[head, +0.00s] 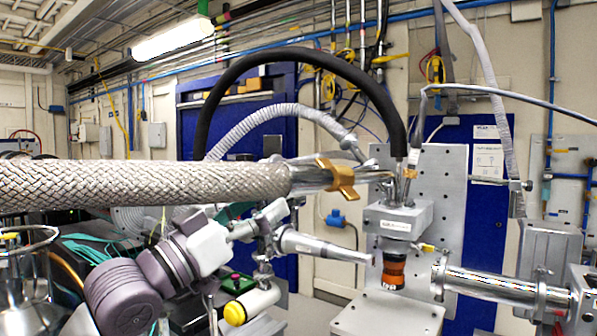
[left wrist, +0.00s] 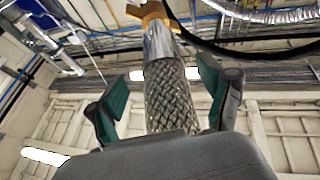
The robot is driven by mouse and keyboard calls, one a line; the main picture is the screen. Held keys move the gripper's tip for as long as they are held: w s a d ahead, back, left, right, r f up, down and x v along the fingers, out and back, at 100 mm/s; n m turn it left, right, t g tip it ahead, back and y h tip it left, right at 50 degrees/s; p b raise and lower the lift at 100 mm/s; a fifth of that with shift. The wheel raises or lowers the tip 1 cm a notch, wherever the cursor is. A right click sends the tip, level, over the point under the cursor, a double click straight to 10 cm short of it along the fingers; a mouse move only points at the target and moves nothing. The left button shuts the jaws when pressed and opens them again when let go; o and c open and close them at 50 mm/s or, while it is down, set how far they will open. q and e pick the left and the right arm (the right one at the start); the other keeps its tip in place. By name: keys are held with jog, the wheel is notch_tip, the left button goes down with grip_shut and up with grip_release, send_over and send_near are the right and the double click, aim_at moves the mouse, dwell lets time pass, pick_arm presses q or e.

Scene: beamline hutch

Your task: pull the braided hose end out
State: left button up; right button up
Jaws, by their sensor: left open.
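The braided hose (head: 150,184) comes in from the left edge in the head view. It ends in a steel tube with a brass winged collar (head: 340,180), and this tube reaches to the top of a grey block (head: 398,217). In the left wrist view the braid (left wrist: 170,98) and the brass collar (left wrist: 153,12) show from below. My left gripper (head: 272,215) is at the hose near where braid meets steel, partly hidden in the head view. Its open green-padded fingers (left wrist: 162,97) stand either side of the braid, with gaps visible. My right gripper is not in view.
A black hose (head: 300,58) and a grey corrugated hose (head: 290,112) arch behind the braided hose. An orange-and-black part (head: 393,272) sits under the block. A metal cylinder (head: 500,286) points in from the right. A grey cone (head: 325,247) lies below the steel tube.

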aim_at(299, 180)
pick_arm(q)
jog(key=p+x, duration=0.2)
jog(key=x, duration=0.6)
jog(key=shift+a+r, duration=0.1)
jog(key=shift+w+d+p, duration=0.35)
